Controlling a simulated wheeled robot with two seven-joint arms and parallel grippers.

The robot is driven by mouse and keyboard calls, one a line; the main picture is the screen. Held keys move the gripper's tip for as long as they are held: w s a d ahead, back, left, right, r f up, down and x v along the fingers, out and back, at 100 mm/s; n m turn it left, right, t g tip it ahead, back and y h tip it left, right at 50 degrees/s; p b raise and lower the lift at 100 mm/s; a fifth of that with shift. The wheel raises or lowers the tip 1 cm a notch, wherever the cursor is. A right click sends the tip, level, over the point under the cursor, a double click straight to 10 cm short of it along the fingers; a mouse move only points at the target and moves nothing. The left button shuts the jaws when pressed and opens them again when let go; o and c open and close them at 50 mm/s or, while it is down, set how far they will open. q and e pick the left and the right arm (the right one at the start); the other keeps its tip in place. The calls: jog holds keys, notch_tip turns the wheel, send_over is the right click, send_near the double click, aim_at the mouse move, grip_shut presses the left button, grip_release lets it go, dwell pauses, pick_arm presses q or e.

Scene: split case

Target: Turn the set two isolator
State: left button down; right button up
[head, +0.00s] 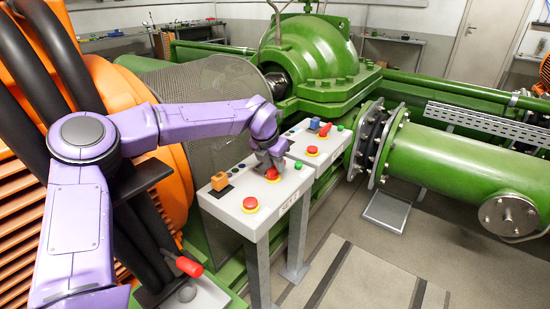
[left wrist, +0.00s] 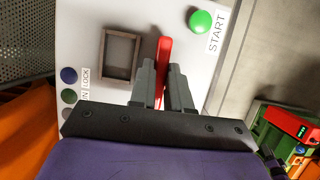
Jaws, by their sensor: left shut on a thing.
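The nearer grey control post (head: 238,219) has a red isolator handle (head: 272,174) on its sloped top. A label on its front starts with SET, but I cannot read the number surely. My left gripper (head: 270,163) is shut on this handle from above, partly hiding it. In the left wrist view the red handle (left wrist: 164,62) stands between the two dark fingertips (left wrist: 163,88). A farther post (head: 325,143) carries another red handle (head: 325,130), clear of my gripper. My right gripper is not in view.
The nearer post also has an orange block (head: 219,181) and a red mushroom button (head: 250,204). A green START button (left wrist: 200,21) sits near the held handle. The farther post has a blue block (head: 314,124). A large green pipe (head: 465,170) lies right; floor between is open.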

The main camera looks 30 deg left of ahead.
pick_arm(q)
jog(key=shift+w+r+m, duration=0.1)
jog(key=shift+m, duration=0.2)
jog(key=c, duration=1.1)
grip_release()
jog(key=b+v, duration=0.1)
jog(key=v, duration=0.9)
jog(key=shift+a+r, duration=0.1)
jog(key=shift+r, duration=0.1)
